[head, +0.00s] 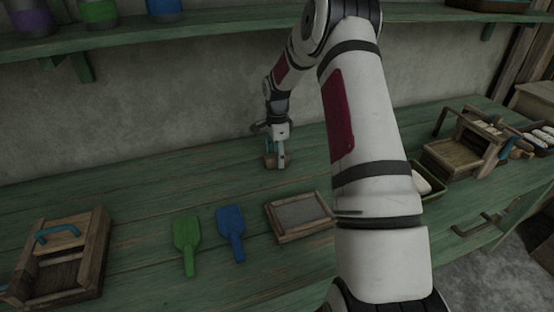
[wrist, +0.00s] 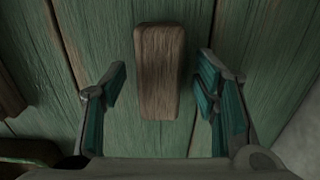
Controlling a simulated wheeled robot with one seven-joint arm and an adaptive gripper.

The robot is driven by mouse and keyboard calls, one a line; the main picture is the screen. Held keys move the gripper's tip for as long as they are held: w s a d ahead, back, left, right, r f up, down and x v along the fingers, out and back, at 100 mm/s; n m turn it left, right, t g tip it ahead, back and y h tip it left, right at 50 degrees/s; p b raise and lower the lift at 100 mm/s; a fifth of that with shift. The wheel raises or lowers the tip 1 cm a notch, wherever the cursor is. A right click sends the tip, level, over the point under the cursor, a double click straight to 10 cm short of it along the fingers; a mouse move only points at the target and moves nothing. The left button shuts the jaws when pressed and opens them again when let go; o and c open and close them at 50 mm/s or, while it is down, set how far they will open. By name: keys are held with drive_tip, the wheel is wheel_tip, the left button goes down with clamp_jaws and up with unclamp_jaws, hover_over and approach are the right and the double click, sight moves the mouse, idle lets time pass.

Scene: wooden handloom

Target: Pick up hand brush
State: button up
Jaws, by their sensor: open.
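The hand brush shows in the wrist view as a brown wooden block (wrist: 159,72), lying on green boards between the two fingers. In the head view a small brown part of it (head: 270,160) shows beside my fingers, near the back of the bench. My gripper (wrist: 161,100) is open, with one teal-padded finger on each side of the block and a gap on both sides. In the head view my gripper (head: 276,160) points down at the bench. The brush's underside and any bristles are hidden.
The green bench (head: 130,190) also holds a green scoop (head: 187,242), a blue scoop (head: 231,232), a framed screen (head: 300,216) and a wooden box with a blue handle (head: 62,250). Wooden frames (head: 465,150) stand at the right. A shelf (head: 200,32) with jars runs above.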

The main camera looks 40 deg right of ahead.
drive_tip(key=shift+f, duration=0.25)
idle(0.4)
drive_tip(key=c, duration=1.3)
